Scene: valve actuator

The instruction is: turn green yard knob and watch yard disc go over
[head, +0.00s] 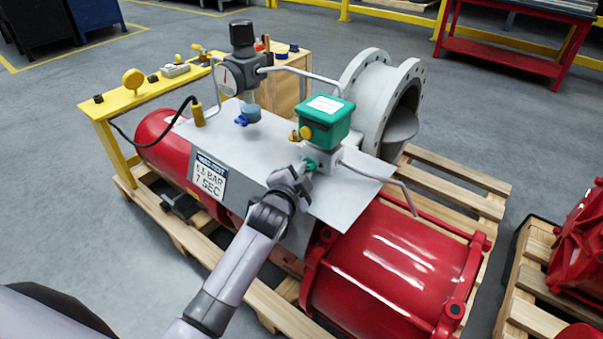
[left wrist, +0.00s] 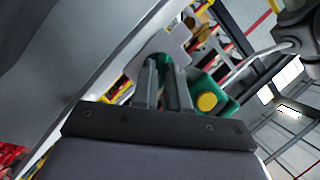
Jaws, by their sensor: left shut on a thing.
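The green knob (head: 311,163) sits on the grey block below a green-topped box (head: 326,116), and only part of it shows. My left gripper (head: 303,173) is at the knob and shut on it, hiding much of it. In the left wrist view, my left gripper's fingers (left wrist: 163,84) stand around a bit of green at their tips. A round yellow disc (head: 306,133) is on the front of the green box; it also shows in the left wrist view (left wrist: 207,102). I cannot tell if this is the yard disc. My right gripper is not in view.
A grey plate (head: 264,153) carries a dark-topped regulator with a gauge (head: 227,79) and a sign (head: 208,177). Bent grey pipes pass close to the green box. Red cylinders (head: 393,264) lie on a wooden pallet (head: 455,170). A yellow stand (head: 110,112) is at left.

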